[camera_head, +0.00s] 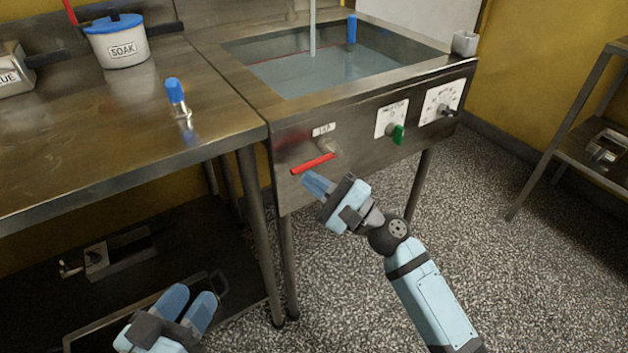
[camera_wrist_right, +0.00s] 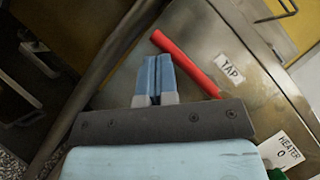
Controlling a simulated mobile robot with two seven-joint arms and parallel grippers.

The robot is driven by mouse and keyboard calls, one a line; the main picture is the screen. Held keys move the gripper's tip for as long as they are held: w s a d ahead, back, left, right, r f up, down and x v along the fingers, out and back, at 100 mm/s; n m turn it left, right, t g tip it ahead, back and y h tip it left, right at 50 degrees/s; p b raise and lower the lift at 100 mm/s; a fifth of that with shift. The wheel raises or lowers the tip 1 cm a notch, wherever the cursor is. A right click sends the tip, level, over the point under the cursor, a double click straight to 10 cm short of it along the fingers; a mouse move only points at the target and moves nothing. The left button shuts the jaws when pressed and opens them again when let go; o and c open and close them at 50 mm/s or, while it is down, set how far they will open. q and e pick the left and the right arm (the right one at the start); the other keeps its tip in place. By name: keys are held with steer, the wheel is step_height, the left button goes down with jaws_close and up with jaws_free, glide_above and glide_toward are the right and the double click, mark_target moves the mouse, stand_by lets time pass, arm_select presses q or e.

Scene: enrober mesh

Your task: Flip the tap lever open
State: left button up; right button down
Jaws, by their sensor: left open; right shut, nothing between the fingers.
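The tap lever is a red bar (camera_head: 313,164) on the front panel of the metal sink unit, under a small label. It lies nearly level, its left end slightly lower. In the right wrist view the red lever (camera_wrist_right: 187,64) runs diagonally, just right of the fingertips. My right gripper (camera_head: 308,181) is shut and empty, its blue fingertips just below the lever in the head view. A small gap shows between fingers and lever in the wrist view; I cannot tell the depth. My left gripper (camera_head: 187,298) is open and empty at the lower left, away from the panel.
The panel also has a green knob (camera_head: 398,134) and a black knob (camera_head: 449,112) to the right. The sink basin (camera_head: 290,91) holds liquid. A metal table (camera_head: 75,160) at left bears a SOAK tub (camera_head: 122,50) and a blue-handled tool (camera_head: 175,90). Speckled floor is open at right.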

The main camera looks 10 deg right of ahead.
steer(key=v, duration=1.3)
steer(key=shift+s+d+f, duration=0.15)
steer(key=shift+d+f, duration=0.05)
steer(key=shift+d, duration=0.1)
